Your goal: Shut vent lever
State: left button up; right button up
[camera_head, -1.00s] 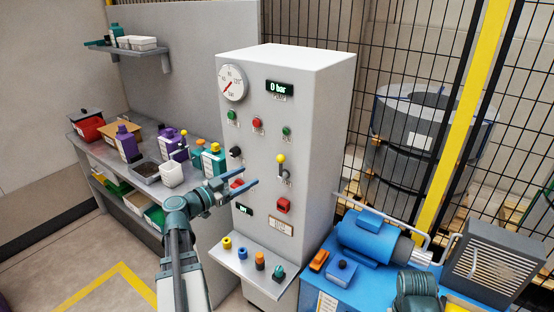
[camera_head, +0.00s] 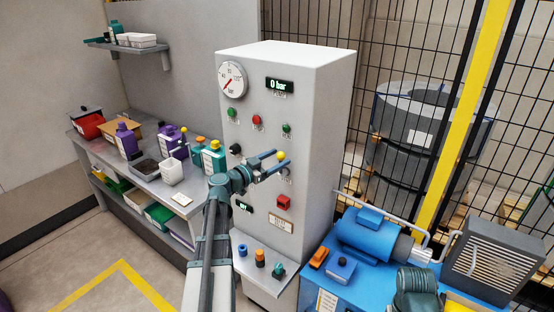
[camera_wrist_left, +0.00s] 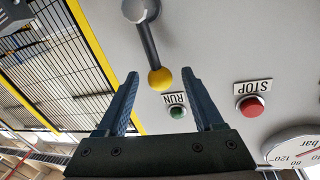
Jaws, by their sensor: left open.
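The vent lever (camera_head: 281,156) is on the front of the grey control cabinet, a dark rod with a yellow ball knob standing up from its pivot. In the left wrist view the yellow knob (camera_wrist_left: 160,80) hangs between the fingertips of my left gripper (camera_wrist_left: 160,74), with its rod running up to a round grey hub. My left gripper (camera_head: 281,160) is open, its blue fingers reaching to the knob from the lower left. I cannot tell whether either finger touches it.
The grey cabinet (camera_head: 318,150) carries a gauge (camera_head: 232,80), a display reading 0 bar (camera_head: 280,87), green and red buttons and a black knob (camera_head: 235,149). A loaded bench (camera_head: 150,185) stands left. A blue pump unit (camera_head: 365,238) stands right, before a mesh fence.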

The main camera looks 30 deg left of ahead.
pick_arm(q)
jog(key=shift+w, duration=0.2)
grip_shut()
dwell(0.3)
dwell(1.1)
